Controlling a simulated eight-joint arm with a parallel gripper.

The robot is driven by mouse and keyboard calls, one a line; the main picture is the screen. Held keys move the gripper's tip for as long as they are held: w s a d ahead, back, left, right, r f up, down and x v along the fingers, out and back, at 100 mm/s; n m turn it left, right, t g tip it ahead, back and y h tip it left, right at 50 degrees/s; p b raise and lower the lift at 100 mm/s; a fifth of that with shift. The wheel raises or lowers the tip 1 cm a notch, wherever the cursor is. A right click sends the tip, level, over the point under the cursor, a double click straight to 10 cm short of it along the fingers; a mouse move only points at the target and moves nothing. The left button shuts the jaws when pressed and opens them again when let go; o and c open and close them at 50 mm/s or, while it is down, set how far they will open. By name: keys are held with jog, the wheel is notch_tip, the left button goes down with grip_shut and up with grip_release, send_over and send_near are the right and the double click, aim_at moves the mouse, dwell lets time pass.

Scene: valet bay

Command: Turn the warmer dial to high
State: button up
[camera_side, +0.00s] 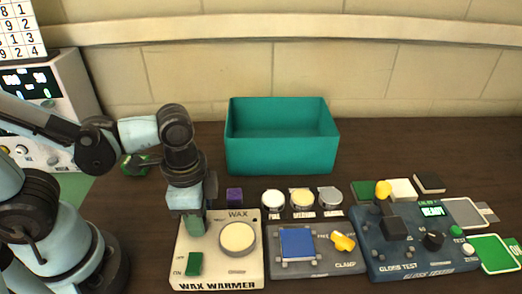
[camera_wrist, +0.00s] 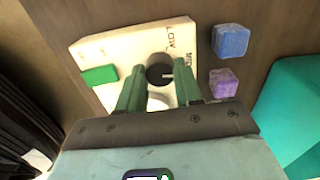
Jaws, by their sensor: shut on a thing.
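The cream wax warmer (camera_side: 220,276) stands at the front of the table, left of the clamp unit. Its dark dial (camera_wrist: 158,73) shows in the wrist view with a pale pointer mark towards the right of the picture. A LOW label is printed above the dial there; another label to the right is partly hidden. My gripper (camera_side: 195,229) reaches down over the warmer's back left. Its green fingers (camera_wrist: 161,78) are shut on the dial, one on each side. In the side view the fingers hide the dial. A green switch (camera_side: 194,264) is on the warmer's front left.
A round wax pot (camera_side: 238,237) sits right of my fingers. A purple block (camera_side: 234,196) and a blue block (camera_wrist: 231,40) lie near the warmer. A teal bin (camera_side: 281,157) stands behind. The clamp unit (camera_side: 315,263) and gloss tester (camera_side: 415,255) crowd the right.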

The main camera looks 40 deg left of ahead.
jog(key=m, duration=0.4)
jog(key=shift+m, duration=0.3)
jog(key=m, duration=0.4)
jog(key=shift+m, duration=0.4)
jog(key=o, duration=1)
jog(key=shift+o, duration=0.2)
notch_tip(320, 180, up, 12)
dwell(0.5)
